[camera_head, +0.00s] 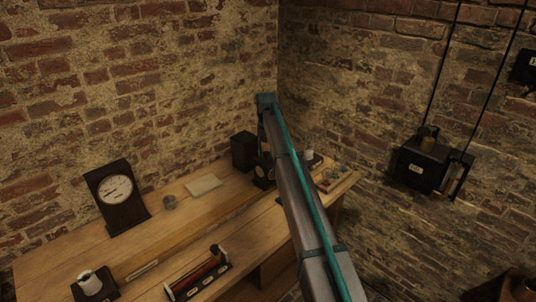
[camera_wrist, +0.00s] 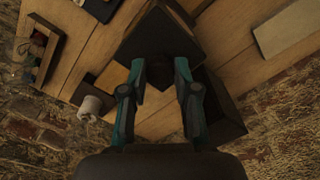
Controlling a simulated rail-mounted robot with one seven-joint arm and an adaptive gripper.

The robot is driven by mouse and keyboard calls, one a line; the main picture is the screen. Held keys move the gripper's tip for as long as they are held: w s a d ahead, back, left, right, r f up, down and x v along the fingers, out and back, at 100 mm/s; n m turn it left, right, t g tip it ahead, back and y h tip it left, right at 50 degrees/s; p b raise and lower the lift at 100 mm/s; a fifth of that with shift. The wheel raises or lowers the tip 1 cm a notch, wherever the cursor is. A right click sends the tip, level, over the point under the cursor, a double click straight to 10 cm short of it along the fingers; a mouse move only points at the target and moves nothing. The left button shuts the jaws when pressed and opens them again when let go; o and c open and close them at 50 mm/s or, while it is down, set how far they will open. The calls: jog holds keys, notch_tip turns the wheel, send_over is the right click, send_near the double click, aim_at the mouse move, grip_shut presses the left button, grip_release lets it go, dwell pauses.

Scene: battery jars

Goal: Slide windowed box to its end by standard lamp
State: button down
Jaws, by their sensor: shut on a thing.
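My gripper (camera_wrist: 160,72) is shut on a small dark part of a dark box (camera_wrist: 163,38), seen from above in the wrist view. I take this for the windowed box. A white cylinder on a dark base (camera_head: 309,156) stands just right of my arm and shows in the wrist view (camera_wrist: 90,106). A similar white cylinder (camera_head: 90,284) stands at the front left. I cannot tell which is the standard lamp.
A black box (camera_head: 243,151) stands close behind the held box. A long dark instrument (camera_head: 198,275) lies in front. Brick walls close the back and right.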

jog(key=shift+w+d+r, duration=0.1)
jog(key=shift+w+d, duration=0.05)
jog(key=shift+w, duration=0.05)
jog(key=c, duration=0.9)
grip_release()
jog(key=shift+d, duration=0.15)
jog(key=shift+o, duration=0.2)
notch_tip(320, 180, up, 12)
